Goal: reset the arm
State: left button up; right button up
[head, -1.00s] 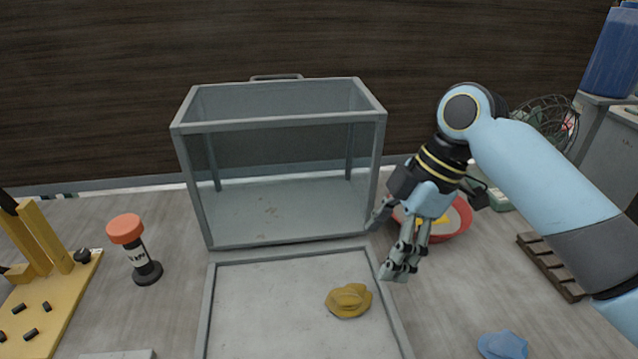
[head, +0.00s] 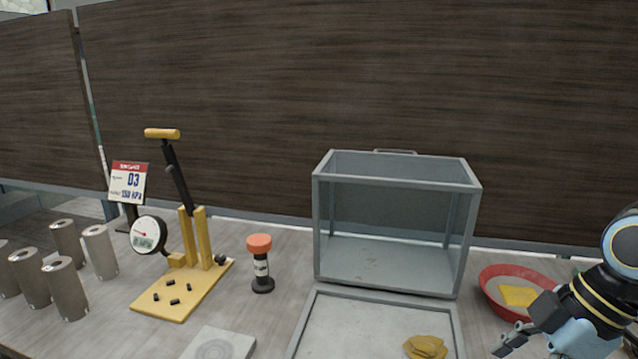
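My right gripper (head: 520,343) is at the lower right of the head view, in front of the red bowl and to the right of the grey tray. Its lower part is cut off by the frame edge, and I cannot tell whether its fingers are open or shut. The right arm comes in from the right edge. My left gripper is not in view.
A glass-walled box (head: 395,222) stands behind the grey tray (head: 303,325), which holds a yellow clay lump (head: 425,347). A red bowl (head: 488,290) with yellow contents is right. An orange-capped bottle (head: 261,264), yellow pump stand (head: 150,306) and several metal cylinders (head: 66,290) are left.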

jog(key=s+d+m+t+h, duration=0.2)
jog(key=s+m+h, duration=0.3)
jog(key=s+m, duration=1.05)
jog(key=s+d+f+b, duration=0.1)
jog(key=f+b, duration=0.1)
jog(key=f, duration=0.9)
jog(key=s+d+f+n+g+b, duration=0.1)
jog(key=f+b, duration=0.2)
jog(key=f, duration=0.8)
jog(key=s+d+f+b, duration=0.1)
jog(key=f+b, duration=0.1)
jog(key=f, duration=0.9)
jog(key=s+f+g+b, duration=0.1)
jog(key=s+f+b, duration=0.5)
jog(key=s+f, duration=1.2)
notch_tip(320, 180, down, 4)
jog(key=shift+s+d+f, duration=0.25)
jog(key=shift+s+d, duration=0.05)
jog(key=shift+s, duration=0.1)
